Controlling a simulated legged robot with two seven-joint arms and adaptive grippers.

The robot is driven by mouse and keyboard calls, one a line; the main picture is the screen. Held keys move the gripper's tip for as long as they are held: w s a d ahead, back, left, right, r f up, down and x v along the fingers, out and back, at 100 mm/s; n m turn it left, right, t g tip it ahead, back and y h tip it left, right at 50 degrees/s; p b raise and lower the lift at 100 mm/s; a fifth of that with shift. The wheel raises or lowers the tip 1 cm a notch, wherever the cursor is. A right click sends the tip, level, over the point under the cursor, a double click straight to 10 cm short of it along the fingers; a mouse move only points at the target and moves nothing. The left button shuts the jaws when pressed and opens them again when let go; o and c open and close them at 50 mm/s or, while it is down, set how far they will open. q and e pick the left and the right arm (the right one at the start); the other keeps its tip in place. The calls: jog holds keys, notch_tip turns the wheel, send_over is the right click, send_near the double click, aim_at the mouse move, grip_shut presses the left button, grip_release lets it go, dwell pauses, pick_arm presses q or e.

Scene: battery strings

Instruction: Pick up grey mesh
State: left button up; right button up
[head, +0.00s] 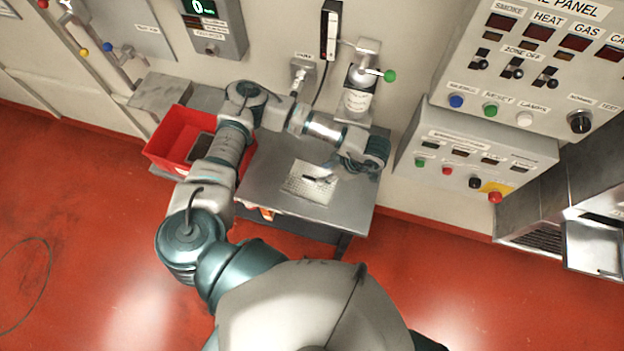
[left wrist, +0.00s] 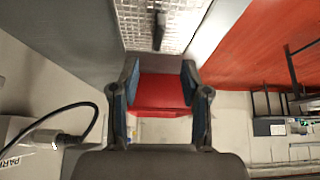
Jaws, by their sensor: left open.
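The grey mesh (head: 303,191) is a pale, flat gridded sheet lying on the grey table. It also shows at the top of the left wrist view (left wrist: 184,22), with a small dark object (left wrist: 158,32) on it. My left gripper (head: 319,179) is low over the right part of the mesh in the head view and covers some of it. In the left wrist view my left gripper's fingers (left wrist: 159,78) stand apart with nothing held between them. The mesh lies beyond the fingertips there, apart from them. My right gripper is not in view.
A cylinder with a green knob (head: 389,76) stands at the table's back. Control panels (head: 470,150) line the wall at right. Bare tabletop surrounds the mesh.

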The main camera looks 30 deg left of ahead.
aim_at(312, 178)
pick_arm(q)
jog(key=x, duration=0.3)
jog(key=shift+a+f+p, duration=0.3)
jog(key=shift+p, duration=0.1)
jog(key=p+x, duration=0.1)
jog(key=x, duration=0.2)
jog(key=shift+w+a+f, duration=0.1)
jog(key=shift+f, duration=0.3)
jog(key=shift+a+f, duration=0.1)
jog(key=shift+f, duration=0.2)
grip_shut()
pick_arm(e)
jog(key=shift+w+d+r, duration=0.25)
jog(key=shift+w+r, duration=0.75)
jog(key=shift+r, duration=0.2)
